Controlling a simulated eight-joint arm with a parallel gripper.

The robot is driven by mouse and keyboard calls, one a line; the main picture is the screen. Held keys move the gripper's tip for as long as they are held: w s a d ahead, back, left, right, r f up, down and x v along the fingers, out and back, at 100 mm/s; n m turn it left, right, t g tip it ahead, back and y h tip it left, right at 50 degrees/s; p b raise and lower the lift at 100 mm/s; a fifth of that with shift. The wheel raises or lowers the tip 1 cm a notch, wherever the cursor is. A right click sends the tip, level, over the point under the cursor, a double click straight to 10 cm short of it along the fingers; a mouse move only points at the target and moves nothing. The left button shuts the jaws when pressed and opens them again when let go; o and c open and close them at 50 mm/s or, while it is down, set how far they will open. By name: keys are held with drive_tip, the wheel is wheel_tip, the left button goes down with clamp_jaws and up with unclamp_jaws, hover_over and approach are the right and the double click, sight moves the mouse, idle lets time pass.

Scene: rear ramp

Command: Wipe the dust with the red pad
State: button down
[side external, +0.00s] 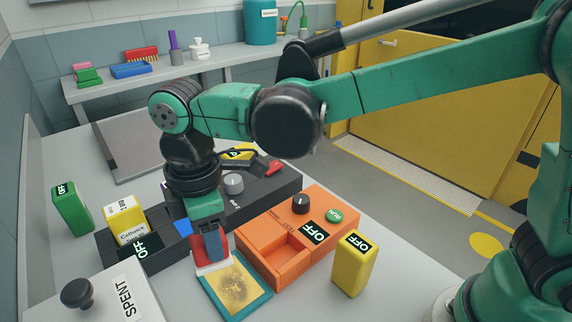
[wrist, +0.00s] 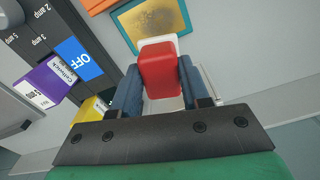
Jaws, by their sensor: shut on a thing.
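The red pad (wrist: 160,72) is a red block on a white base, held between my gripper's blue fingers (wrist: 161,80). In the side external view my gripper (side external: 212,246) points down, with the red pad (side external: 199,269) low between its fingers. A teal-framed yellow plate (side external: 263,296) lies on the table, with a dark dust patch (side external: 236,288) on it. The pad is at the plate's back edge, beside the dust. The dust patch (wrist: 158,18) shows beyond the pad in the wrist view. I cannot tell whether the pad touches the plate.
An orange device (side external: 262,238) with a recess stands right of the plate, and a yellow block (side external: 356,265) in front of it. A dark device (side external: 270,188) lies behind. A white "SPENT" box (side external: 125,297) is at front left. A green block (side external: 72,209) stands at far left.

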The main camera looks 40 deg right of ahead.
sight(219, 263)
drive_tip(key=n, duration=0.2)
drive_tip(key=shift+s+f+n, duration=0.3)
drive_tip(key=shift+n, duration=0.1)
drive_tip(key=shift+f, duration=2.6)
wheel_tip(219, 263, down, 3)
drive_tip(key=shift+d+r, duration=0.15)
drive_tip(key=shift+d, duration=1.95)
drive_tip(key=shift+a, duration=2)
drive_tip(key=shift+w+a, duration=0.1)
drive_tip(key=shift+w, duration=0.6)
drive_tip(key=shift+d, duration=1.95)
drive_tip(key=shift+a, duration=2)
drive_tip(key=shift+d+r, duration=0.1)
drive_tip(key=shift+r, duration=4)
